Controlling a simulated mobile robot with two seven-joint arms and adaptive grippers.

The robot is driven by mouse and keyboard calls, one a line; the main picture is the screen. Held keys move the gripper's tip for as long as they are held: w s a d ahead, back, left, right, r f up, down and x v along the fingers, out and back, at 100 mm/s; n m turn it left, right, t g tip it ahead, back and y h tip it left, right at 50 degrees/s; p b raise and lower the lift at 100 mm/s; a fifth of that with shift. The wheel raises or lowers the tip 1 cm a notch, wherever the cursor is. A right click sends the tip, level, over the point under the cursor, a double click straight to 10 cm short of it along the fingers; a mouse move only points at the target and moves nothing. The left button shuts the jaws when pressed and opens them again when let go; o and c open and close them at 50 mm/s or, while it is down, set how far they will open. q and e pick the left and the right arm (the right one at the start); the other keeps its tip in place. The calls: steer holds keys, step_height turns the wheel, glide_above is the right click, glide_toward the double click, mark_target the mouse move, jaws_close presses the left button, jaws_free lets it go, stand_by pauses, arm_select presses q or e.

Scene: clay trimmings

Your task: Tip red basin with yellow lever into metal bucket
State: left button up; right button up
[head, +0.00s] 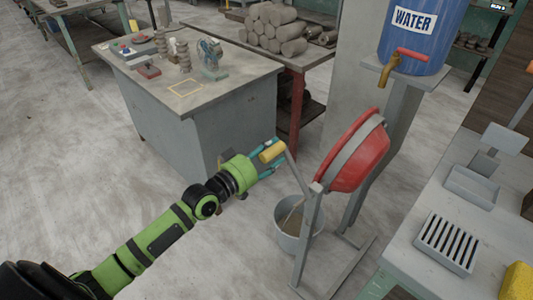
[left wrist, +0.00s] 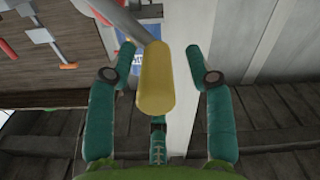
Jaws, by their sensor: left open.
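The red basin (head: 362,158) hangs tilted in a grey stand in the head view, its open side not facing me. Its lever ends in a yellow handle (head: 271,151), on the basin's left. The metal bucket (head: 297,235) stands on the floor below, left of the stand, with something stick-like showing in it. My left gripper (head: 272,157) is open at the yellow handle. In the left wrist view the yellow handle (left wrist: 156,80) lies between the spread teal fingers, with a gap on each side. My right gripper is not in view.
A grey cabinet table (head: 190,85) with small tools stands behind my left arm. A blue water barrel (head: 422,35) with a tap is above the basin. A bench (head: 440,215) with metal trays is at the right. Bare floor lies at the left.

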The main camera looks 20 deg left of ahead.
arm_select(q)
steer(key=v, duration=1.2)
stand_by(2.7)
steer(key=s+a+f+g+y, duration=0.2)
steer(key=s+a+f, duration=0.1)
steer(key=f, duration=0.7)
steer(key=s+a+f+g+y, duration=0.2)
steer(key=f, duration=0.9)
steer(key=s+a+f+g+y, duration=0.2)
steer(key=s+a+f, duration=0.1)
steer(key=f, duration=0.7)
steer(key=s+d+f+g, duration=0.4)
steer(key=s+f+g, duration=0.1)
steer(key=s+f, duration=0.85)
steer(key=s+d+f+m+g, duration=0.1)
steer(key=s+d+f, duration=0.1)
steer(key=s, duration=0.3)
steer(key=s+d+f+m+g, duration=0.1)
steer(key=s+d+f+g, duration=0.1)
steer(key=s+d+f, duration=0.1)
steer(key=s+d+f+m+g+p, duration=0.1)
steer(key=s+d+f+g, duration=0.1)
steer(key=s, duration=0.6)
steer(key=shift+d+f, duration=0.5)
steer(key=shift+d, duration=0.45)
